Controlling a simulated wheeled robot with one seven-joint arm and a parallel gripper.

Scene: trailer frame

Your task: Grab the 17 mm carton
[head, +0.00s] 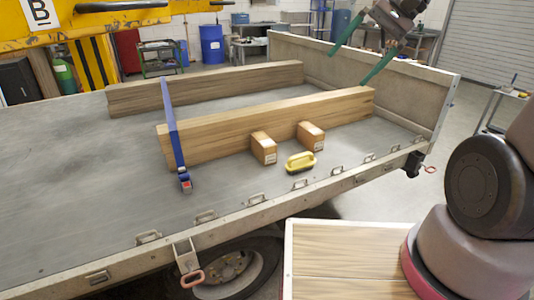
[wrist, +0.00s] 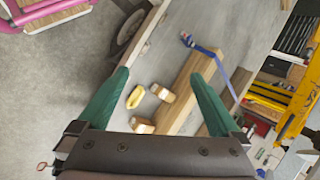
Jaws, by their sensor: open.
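Two small brown cartons stand on the trailer bed against the front side of the near timber beam: a left carton (head: 263,148) and a right carton (head: 311,136). Each has a white label, too small to read, so I cannot tell which is the 17 mm one. In the wrist view the left carton (wrist: 162,93) lies between the fingers, and the right carton (wrist: 142,125) is partly hidden by the gripper body. My gripper (head: 346,70) is open and empty, with green fingers, above the far right of the bed; it also shows in the wrist view (wrist: 160,74).
A yellow brush-like block (head: 300,162) lies just in front of the cartons. The near beam (head: 230,122) has a blue strap (head: 174,125) over it; a second beam (head: 210,88) lies behind. A headboard (head: 360,75) closes the right end. The bed's left is clear.

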